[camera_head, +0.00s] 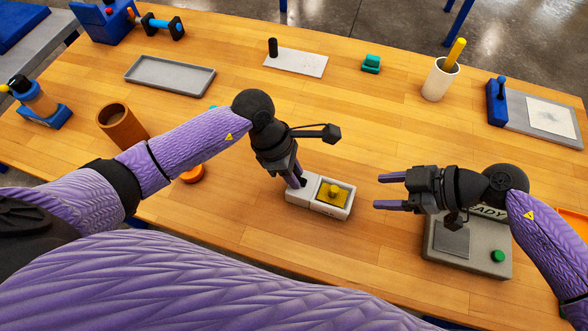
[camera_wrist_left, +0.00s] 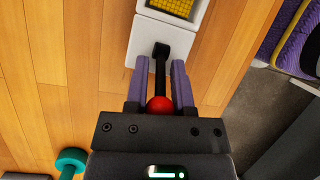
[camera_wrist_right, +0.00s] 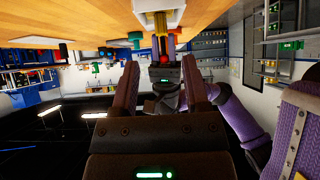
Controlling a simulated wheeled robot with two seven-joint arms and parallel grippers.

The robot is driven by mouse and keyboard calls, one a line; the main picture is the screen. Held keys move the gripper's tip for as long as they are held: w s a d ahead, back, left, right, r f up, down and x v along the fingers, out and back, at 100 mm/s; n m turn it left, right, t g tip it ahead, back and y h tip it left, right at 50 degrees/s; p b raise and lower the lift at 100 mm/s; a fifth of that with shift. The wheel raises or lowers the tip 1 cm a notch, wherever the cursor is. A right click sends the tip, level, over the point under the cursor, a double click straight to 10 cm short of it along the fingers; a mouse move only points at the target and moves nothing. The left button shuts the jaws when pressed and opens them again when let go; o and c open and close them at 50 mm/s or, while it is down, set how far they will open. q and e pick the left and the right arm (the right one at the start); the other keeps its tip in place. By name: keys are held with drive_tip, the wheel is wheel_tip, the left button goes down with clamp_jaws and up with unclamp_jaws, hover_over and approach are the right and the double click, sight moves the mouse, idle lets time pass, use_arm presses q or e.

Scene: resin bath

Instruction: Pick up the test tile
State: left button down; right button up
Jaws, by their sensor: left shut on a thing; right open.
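A white bath box (camera_head: 320,208) stands near the table's front edge. In it is a yellow gridded square with a yellow knob (camera_head: 335,190), probably the test tile; the grid (camera_wrist_left: 182,8) is cut off in the left wrist view. My left gripper (camera_head: 298,182) is shut on a black lever with a red ball end (camera_wrist_left: 160,104) at the box's left part. My right gripper (camera_head: 378,191) is open and empty, right of the box, apart from it, fingers pointing left.
A grey station (camera_head: 468,262) with a green button lies under my right wrist. Behind are a grey tray (camera_head: 170,75), a white sheet (camera_head: 300,63), a green block (camera_head: 371,63) and a white cup (camera_head: 438,82). A brown cup (camera_head: 120,122) stands left. The table middle is clear.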

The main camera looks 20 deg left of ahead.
sight(335, 188)
drive_tip(key=shift+c, duration=0.6)
drive_tip(key=shift+s+a+r+n, duration=0.1)
drive_tip(key=shift+a+n, duration=0.1)
drive_tip(key=shift+n, duration=0.1)
drive_tip(key=shift+c, duration=0.5)
drive_tip(key=a+f+n+y, duration=0.1)
drive_tip(key=a+f+n, duration=0.1)
drive_tip(key=n, duration=0.9)
drive_tip(key=a+f+n+y, duration=0.1)
drive_tip(key=a+n, duration=0.2)
drive_tip(key=n, duration=0.9)
drive_tip(key=a+f+n+t+y, duration=0.1)
drive_tip(key=a+f+n, duration=0.1)
drive_tip(key=n, duration=0.9)
drive_tip(key=shift+a+f+n, duration=0.3)
drive_tip(key=shift+a+f, duration=0.05)
drive_tip(key=shift+a, duration=0.45)
